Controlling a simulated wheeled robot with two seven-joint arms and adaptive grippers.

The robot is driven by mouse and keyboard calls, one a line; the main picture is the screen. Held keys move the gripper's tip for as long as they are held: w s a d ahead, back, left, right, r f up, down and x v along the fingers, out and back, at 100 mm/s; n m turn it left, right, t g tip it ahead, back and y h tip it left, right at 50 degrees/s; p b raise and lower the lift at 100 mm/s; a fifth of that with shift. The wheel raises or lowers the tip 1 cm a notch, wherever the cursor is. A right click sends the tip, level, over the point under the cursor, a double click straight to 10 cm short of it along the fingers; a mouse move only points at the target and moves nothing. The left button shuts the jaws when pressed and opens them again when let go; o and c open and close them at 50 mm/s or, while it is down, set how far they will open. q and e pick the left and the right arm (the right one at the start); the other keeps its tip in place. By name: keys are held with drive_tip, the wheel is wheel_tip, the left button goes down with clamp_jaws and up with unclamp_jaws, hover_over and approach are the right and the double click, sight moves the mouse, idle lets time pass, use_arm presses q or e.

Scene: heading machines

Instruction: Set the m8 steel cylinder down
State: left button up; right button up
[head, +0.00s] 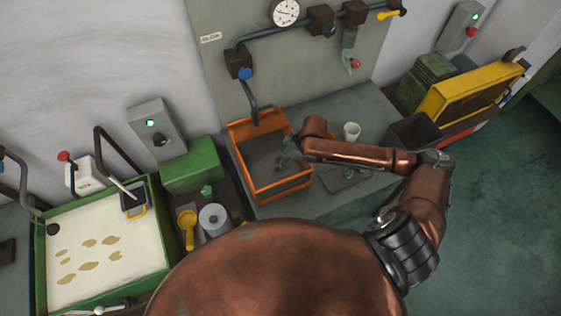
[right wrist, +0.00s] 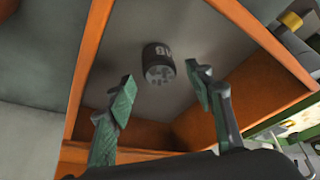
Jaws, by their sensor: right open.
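The m8 steel cylinder (right wrist: 158,64) is a small dark can with pale lettering and a lighter, bumpy-looking end. In the right wrist view it is inside the orange-walled tray (right wrist: 88,65), on or close to its grey floor. My right gripper (right wrist: 162,82) is open, with one green-padded finger on each side of the cylinder and visible gaps between. In the head view my right gripper (head: 288,157) reaches into the orange tray (head: 284,190) near its right wall. The cylinder cannot be made out there. My left gripper is not in view.
A white cup (head: 351,131) and a black bin (head: 412,132) stand right of the tray. A flat dark plate (head: 345,179) lies under my forearm. Pipes and a gauge (head: 285,12) hang above.

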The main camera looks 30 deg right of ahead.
drive_tip(key=v, duration=0.8)
drive_tip(key=shift+s+r, duration=0.2)
drive_tip(key=shift+r, duration=0.15)
drive_tip(key=shift+d, duration=0.15)
drive_tip(key=shift+c, duration=0.5)
